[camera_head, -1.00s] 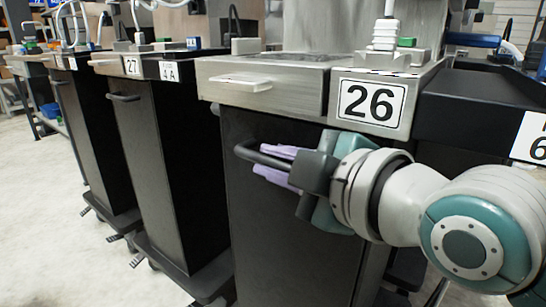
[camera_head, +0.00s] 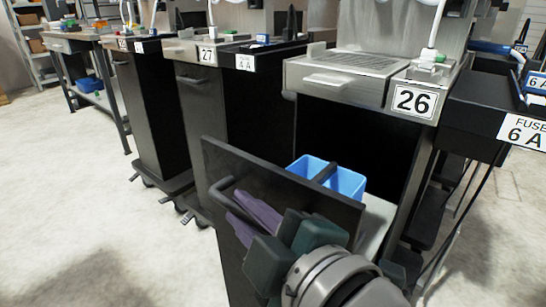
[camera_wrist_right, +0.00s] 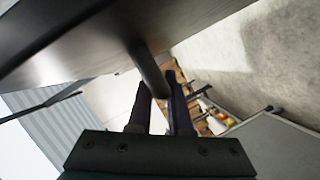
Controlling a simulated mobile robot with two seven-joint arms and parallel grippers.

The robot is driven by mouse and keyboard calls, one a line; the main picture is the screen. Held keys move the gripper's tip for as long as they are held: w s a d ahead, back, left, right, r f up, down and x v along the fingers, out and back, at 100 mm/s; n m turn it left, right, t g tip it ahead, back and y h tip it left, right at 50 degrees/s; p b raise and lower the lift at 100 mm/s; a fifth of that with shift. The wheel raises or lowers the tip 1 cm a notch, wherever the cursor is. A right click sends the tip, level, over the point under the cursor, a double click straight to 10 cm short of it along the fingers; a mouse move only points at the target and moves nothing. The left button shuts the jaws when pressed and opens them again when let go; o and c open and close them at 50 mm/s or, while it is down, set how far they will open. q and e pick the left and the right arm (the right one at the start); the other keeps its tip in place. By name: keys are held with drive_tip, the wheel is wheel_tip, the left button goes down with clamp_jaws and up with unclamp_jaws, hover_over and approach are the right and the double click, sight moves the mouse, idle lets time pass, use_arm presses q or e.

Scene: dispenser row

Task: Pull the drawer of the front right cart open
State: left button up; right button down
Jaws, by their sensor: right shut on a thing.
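The front right cart, labelled 26 (camera_head: 415,101), has its tall black drawer front (camera_head: 315,192) pulled well out from the cart body. A blue bin (camera_head: 343,181) shows inside behind the front. My right gripper (camera_head: 243,214) is shut on the drawer's dark bar handle (camera_head: 223,186), its purple fingers around the bar. In the right wrist view the handle (camera_wrist_right: 152,75) passes between the fingers (camera_wrist_right: 158,108). The lower part of the drawer front is hidden by my arm. My left gripper is not in view.
Cart 27 (camera_head: 207,56) stands to the left, its front shut. A black tray unit labelled 6 A (camera_head: 520,132) stands at the right. A workbench (camera_head: 75,42) is farther left. The pale floor (camera_head: 90,200) at the left is clear.

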drive_tip(key=shift+s+a+p, duration=0.25)
drive_tip(key=shift+s+a, duration=0.45)
drive_tip(key=shift+s, duration=0.25)
drive_tip(key=shift+s+a+p, duration=0.2)
drive_tip(key=shift+s+a, duration=0.45)
drive_tip(key=shift+s, duration=0.25)
drive_tip(key=c, duration=0.8)
unclamp_jaws()
drive_tip(key=shift+c, duration=0.2)
drive_tip(key=p+v, duration=0.3)
drive_tip(key=v, duration=0.7)
